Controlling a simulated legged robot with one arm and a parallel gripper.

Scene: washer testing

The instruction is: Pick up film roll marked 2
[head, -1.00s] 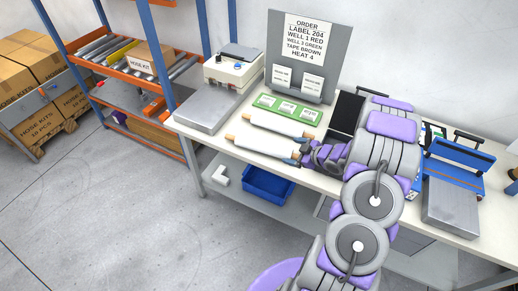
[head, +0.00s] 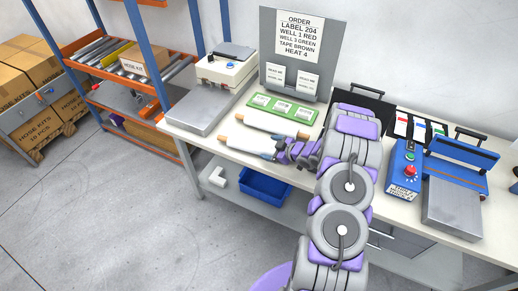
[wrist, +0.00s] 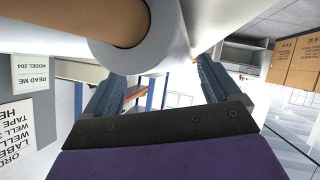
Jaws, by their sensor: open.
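Two white film rolls with brown core ends lie side by side on the bench in the head view: a rear roll (head: 270,124) and a front roll (head: 246,139). No number is readable on either. My gripper (head: 275,153) is open at the right end of the front roll and hides that end. In the wrist view, the two blue fingers (wrist: 160,88) are spread apart. A large white roll with a brown core (wrist: 165,45) is close at the fingertips. Another white surface (wrist: 207,18) is beside it. I cannot tell whether the fingers touch a roll.
A green labelled strip (head: 283,108) and an order sign (head: 297,42) stand behind the rolls. A grey scale (head: 198,112) is left. A blue device with a red button (head: 405,170) and a blue sealer (head: 460,165) are right. A blue bin (head: 264,185) sits below.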

